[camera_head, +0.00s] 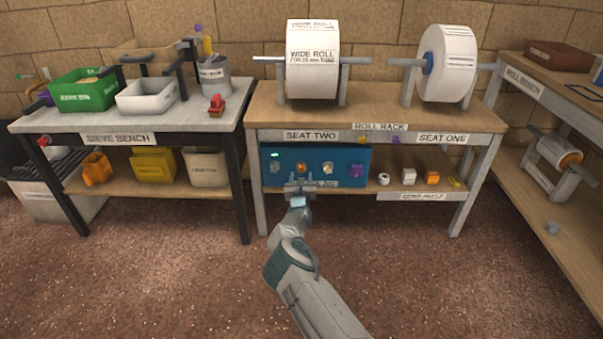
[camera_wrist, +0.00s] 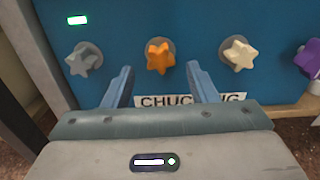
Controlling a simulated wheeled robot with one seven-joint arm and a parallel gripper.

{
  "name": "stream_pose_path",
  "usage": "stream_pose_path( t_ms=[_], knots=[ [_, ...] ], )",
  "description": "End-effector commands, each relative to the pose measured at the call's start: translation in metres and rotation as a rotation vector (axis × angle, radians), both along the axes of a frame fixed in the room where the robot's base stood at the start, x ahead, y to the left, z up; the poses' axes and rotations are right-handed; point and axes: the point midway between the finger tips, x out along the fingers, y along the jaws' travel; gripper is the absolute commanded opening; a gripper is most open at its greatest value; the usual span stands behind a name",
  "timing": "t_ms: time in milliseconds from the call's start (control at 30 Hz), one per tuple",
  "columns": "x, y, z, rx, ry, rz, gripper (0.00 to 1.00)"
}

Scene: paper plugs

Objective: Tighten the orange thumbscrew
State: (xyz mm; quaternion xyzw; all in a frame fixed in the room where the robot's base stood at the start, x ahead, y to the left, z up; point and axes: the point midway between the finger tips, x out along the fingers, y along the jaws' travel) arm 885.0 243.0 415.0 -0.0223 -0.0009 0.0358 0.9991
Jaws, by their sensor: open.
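The orange thumbscrew (camera_wrist: 160,56) is a star-shaped knob on a blue panel (camera_wrist: 200,20). In the wrist view it sits upper middle, just beyond and between my fingertips. In the head view the orange thumbscrew (camera_head: 301,168) shows small on the blue panel (camera_head: 315,156) under the roll rack. My gripper (camera_wrist: 160,82) is open and empty, its two blue fingers apart and pointing at the panel. In the head view my gripper (camera_head: 299,183) is in front of the panel's lower part. It does not appear to touch the thumbscrew.
A grey knob (camera_wrist: 83,60) is left of the orange one; a cream knob (camera_wrist: 239,54) and purple knob (camera_wrist: 309,58) are to its right. A green light (camera_wrist: 77,20) glows above the grey knob.

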Motion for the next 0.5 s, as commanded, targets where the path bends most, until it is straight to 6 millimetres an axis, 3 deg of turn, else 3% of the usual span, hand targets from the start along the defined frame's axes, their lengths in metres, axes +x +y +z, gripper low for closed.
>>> stream_pose_path(
  t_ms=[500],
  knots=[
    [0.016, 0.001, -0.002, 0.001, -0.002, 0.0, 0.53]
  ],
)
